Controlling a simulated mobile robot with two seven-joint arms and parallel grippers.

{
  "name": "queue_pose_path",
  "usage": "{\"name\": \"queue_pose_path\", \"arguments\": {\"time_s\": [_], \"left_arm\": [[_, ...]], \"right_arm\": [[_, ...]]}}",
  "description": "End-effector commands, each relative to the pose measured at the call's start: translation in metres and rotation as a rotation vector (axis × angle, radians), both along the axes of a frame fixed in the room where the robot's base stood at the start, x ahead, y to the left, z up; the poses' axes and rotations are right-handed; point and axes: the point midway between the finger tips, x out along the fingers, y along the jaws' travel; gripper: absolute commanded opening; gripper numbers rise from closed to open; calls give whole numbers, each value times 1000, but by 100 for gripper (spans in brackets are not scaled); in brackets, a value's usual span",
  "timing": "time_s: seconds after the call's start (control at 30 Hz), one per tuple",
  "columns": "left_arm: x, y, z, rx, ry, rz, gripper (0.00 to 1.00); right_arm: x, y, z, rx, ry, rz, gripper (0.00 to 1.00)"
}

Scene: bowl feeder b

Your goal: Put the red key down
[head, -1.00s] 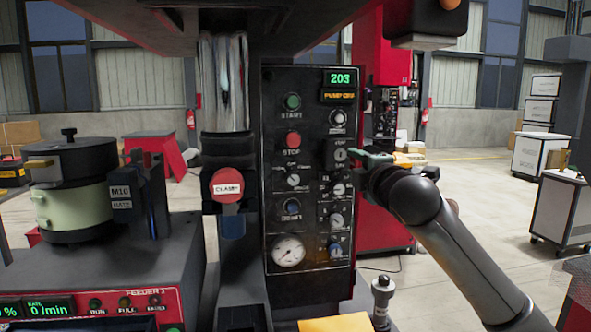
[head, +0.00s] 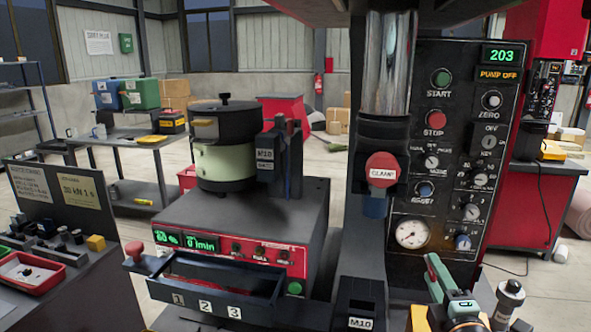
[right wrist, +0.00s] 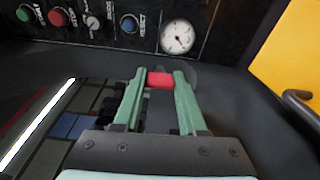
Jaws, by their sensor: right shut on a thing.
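The red key (right wrist: 160,80) shows as a small red block between the green fingertips in the right wrist view. My right gripper (right wrist: 159,86) is shut on it. In the head view my right gripper (head: 434,270) is in front of the lower part of the press's control panel (head: 455,190), near the pressure gauge. I cannot make out the key in the head view. The key switch (head: 489,142) on the panel is marked OFF and KEY, and nothing sticks out of it that I can see. My left gripper is not in view.
A feeder (head: 250,222) with a pot and an open drawer (head: 212,291) numbered 1, 2, 3 stands left of the press. A red tray (head: 40,289) lies on the far-left bench. A dark M10 block (head: 359,298) and a knobbed post (head: 509,297) are near the gripper.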

Motion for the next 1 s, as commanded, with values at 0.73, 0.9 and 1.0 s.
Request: {"name": "queue_pose_path", "arguments": {"time_s": [0.73,0.9,1.0], "left_arm": [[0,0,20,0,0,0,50],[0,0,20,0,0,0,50],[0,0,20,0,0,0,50]], "right_arm": [[-122,55,-57,2,0,73,0],[-122,55,-56,-5,-1,77,0],[-122,55,-56,-4,-1,76,0]]}}
